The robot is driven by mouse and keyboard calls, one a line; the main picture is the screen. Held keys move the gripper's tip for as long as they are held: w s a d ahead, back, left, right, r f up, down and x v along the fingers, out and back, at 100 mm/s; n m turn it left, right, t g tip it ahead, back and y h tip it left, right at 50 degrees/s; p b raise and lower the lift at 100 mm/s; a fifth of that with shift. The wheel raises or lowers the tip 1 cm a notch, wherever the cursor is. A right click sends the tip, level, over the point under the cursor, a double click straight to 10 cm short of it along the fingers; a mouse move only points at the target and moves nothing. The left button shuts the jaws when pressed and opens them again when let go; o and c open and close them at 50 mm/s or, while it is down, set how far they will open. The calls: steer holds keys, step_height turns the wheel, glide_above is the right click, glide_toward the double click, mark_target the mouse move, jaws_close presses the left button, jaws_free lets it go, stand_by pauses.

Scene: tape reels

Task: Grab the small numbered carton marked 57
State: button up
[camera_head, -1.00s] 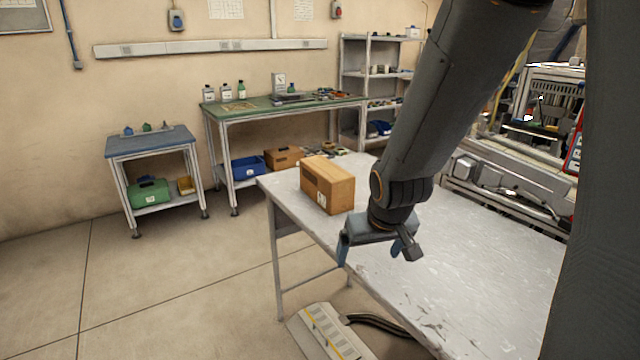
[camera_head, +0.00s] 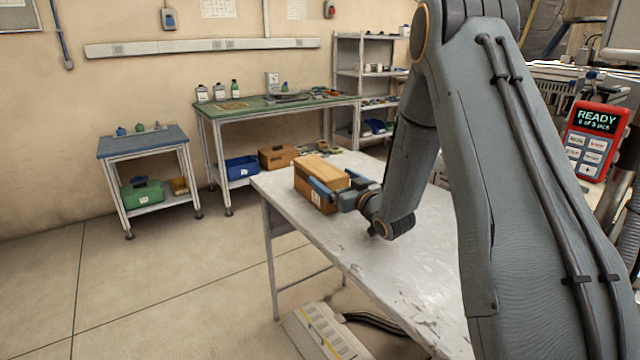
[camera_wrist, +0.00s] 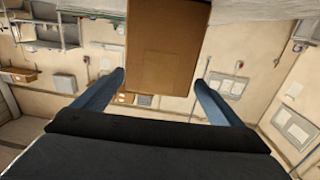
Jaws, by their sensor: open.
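The small brown carton (camera_head: 316,169) stands upright on the white table near its far left end. A pale label shows low on its side, but its number is too small to read. My gripper (camera_head: 333,182) is level at the carton, with one blue finger across its near side. In the wrist view the carton (camera_wrist: 166,50) is straight ahead, with the open fingers (camera_wrist: 160,80) to its left and right. I cannot tell whether either finger touches it. My gripper hides part of the carton's right side in the head view.
A red panel (camera_head: 594,140) reading READY is at right.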

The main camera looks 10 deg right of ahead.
mark_target(323, 168)
steer(key=x, duration=0.3)
steer(key=p+x, duration=0.1)
steer(key=x, duration=0.3)
steer(key=shift+w+d+p, duration=0.2)
steer(key=shift+p, duration=0.1)
steer(key=c, duration=2)
